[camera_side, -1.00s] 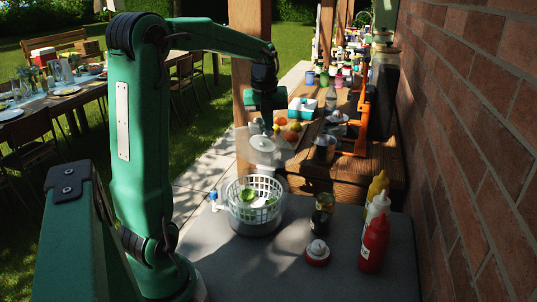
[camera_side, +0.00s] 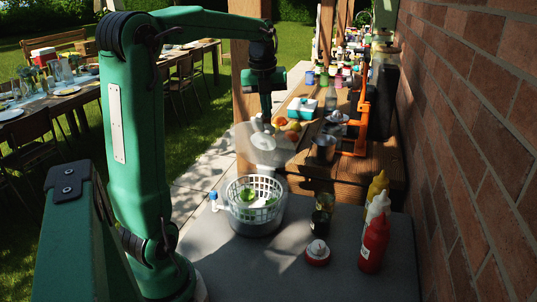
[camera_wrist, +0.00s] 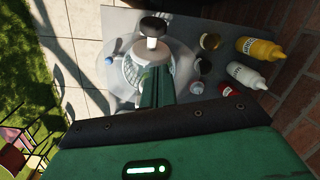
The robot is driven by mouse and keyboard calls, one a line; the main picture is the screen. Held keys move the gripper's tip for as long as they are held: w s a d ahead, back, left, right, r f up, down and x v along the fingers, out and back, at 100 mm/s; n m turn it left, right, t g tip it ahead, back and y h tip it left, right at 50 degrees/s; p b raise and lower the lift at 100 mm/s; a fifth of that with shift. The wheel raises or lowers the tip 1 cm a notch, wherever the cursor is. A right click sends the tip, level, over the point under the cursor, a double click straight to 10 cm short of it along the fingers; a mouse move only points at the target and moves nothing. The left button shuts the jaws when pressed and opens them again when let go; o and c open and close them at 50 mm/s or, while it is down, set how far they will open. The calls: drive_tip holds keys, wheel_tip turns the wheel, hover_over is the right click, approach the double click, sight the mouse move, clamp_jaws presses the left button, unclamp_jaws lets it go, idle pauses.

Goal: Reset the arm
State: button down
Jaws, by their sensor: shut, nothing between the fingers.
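My gripper (camera_side: 266,117) hangs from the green arm above and slightly behind the basket, pointing down. Its fingers are shut with nothing seen between them; in the wrist view the gripper (camera_wrist: 156,70) points at the work. A clear lid with a white centre (camera_side: 262,142) is tilted just below the fingertips. A knob with a dark top (camera_wrist: 153,28) shows just past the fingers in the wrist view. I cannot tell whether the fingers touch the lid. The white slotted basket (camera_side: 268,186) with green leaves stands in a clear bowl on the grey table (camera_side: 285,275).
Red (camera_side: 374,242), white (camera_side: 378,205) and yellow (camera_side: 379,184) bottles stand at the right near the brick wall (camera_side: 480,150). Two jars (camera_side: 320,222), a red-and-white item (camera_side: 317,252) and a blue-topped item (camera_side: 214,199) stand near the basket. The grey table's front is clear.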

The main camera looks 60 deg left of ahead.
drive_tip(key=shift+s+d+r, duration=0.1)
drive_tip(key=shift+s+r, duration=0.05)
drive_tip(key=shift+r, duration=1.1)
drive_tip(key=shift+d, duration=0.1)
drive_tip(key=shift+s+d+n, duration=0.15)
drive_tip(key=shift+d+n, duration=0.55)
drive_tip(key=shift+d, duration=0.1)
drive_tip(key=s+d+f+n+t, duration=0.1)
drive_tip(key=s+d+f+n, duration=0.1)
drive_tip(key=s+d+n, duration=0.2)
drive_tip(key=s+d+f+n+t, duration=0.1)
drive_tip(key=s+d+f+n, duration=0.2)
drive_tip(key=d+n, duration=0.6)
drive_tip(key=s+d+f+n+t, duration=0.2)
drive_tip(key=s+d+n, duration=0.3)
drive_tip(key=d+n, duration=0.2)
drive_tip(key=shift+s+f+n+h, duration=0.2)
drive_tip(key=shift+f+n+h, duration=0.2)
drive_tip(key=shift+n, duration=0.4)
